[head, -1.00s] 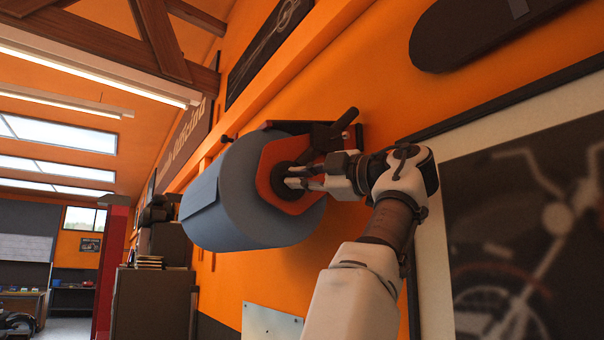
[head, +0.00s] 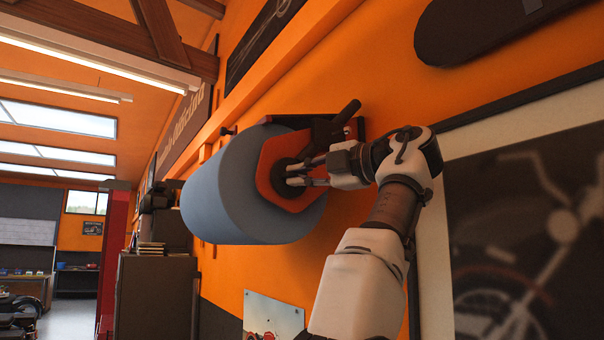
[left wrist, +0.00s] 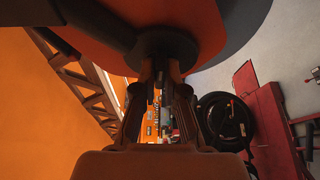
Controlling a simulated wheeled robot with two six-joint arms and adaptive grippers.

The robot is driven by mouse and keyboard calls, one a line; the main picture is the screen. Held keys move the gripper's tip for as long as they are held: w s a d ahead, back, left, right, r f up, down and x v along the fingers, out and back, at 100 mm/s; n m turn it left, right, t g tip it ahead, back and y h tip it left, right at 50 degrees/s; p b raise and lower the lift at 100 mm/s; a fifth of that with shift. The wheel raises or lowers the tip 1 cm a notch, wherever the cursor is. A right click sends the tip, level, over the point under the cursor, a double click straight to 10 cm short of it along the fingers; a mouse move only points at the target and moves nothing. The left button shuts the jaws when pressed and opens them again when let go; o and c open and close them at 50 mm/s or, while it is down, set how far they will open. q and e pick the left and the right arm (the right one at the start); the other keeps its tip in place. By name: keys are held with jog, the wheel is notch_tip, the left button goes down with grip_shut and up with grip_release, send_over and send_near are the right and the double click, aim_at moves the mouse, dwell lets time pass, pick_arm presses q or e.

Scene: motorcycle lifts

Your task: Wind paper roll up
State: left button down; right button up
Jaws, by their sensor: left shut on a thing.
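The blue-grey paper roll (head: 222,200) hangs on a wall holder in the middle of the head view. Its near end has a red-orange end plate (head: 273,157) with a dark round hub (head: 281,180). A dark lever (head: 345,112) slants up from the holder. My left gripper (head: 291,175) reaches in from the right and is shut on the hub. In the left wrist view the fingers (left wrist: 162,72) close on the hub (left wrist: 167,46), below the end plate. No loose paper edge shows on the roll's visible side. My right gripper is not in view.
The orange wall runs close behind the roll. A framed motorcycle picture (head: 530,230) hangs to the right, and a small poster (head: 272,318) is below the roll. A dark cabinet (head: 155,290) stands further back at the left. Free air lies left of the roll.

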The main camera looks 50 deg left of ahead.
pick_arm(q)
jog(key=shift+r, duration=0.15)
jog(key=c, duration=1.2)
grip_release()
jog(key=shift+c, duration=0.2)
jog(key=shift+a, duration=0.15)
